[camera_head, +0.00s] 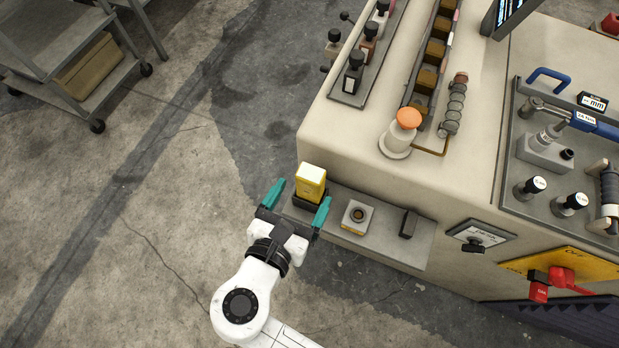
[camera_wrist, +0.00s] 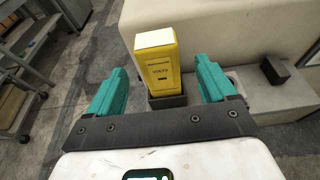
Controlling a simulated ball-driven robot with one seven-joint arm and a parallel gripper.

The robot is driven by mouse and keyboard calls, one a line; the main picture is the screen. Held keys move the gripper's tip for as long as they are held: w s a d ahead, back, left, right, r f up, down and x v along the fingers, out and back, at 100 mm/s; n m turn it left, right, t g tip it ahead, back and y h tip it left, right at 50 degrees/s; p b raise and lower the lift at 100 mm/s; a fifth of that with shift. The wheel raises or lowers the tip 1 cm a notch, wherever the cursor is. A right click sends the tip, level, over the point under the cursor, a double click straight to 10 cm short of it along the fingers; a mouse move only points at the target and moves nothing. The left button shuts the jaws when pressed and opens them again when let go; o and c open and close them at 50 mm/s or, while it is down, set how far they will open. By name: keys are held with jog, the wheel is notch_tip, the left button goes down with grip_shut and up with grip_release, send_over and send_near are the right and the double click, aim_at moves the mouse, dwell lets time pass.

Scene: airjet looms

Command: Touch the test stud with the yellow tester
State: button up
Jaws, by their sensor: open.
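The yellow tester (camera_head: 311,181) stands upright in a dark holder (camera_head: 307,201) at the left end of a grey ledge. It also shows in the wrist view (camera_wrist: 160,66), with a pale top and its lower end hidden in the holder. My gripper (camera_head: 299,197) is open, its two teal fingers on either side of the tester and seemingly apart from it; the wrist view shows the fingers (camera_wrist: 160,88) with a gap on both sides. To the right on the ledge is a small grey block with a round, dark-centred fitting (camera_head: 357,215), which may be the test stud.
The ledge (camera_head: 388,240) also bears a small black block (camera_head: 408,223). The beige machine body (camera_head: 340,130) rises behind, with an orange-topped button (camera_head: 408,118) above. A grey cart (camera_head: 60,60) stands at far left. The floor between is clear.

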aim_at(314, 174)
jog(key=shift+f+x, duration=0.15)
jog(key=shift+x, duration=1.75)
jog(key=shift+f+x, duration=0.15)
jog(key=shift+x, duration=1.75)
jog(key=shift+a, duration=0.15)
jog(key=c, duration=1.2)
jog(key=shift+r, duration=0.1)
notch_tip(314, 174, up, 10)
jog(key=shift+f+p, duration=0.1)
jog(key=shift+p, duration=0.55)
jog(key=o, duration=0.6)
jog(key=c, duration=0.6)
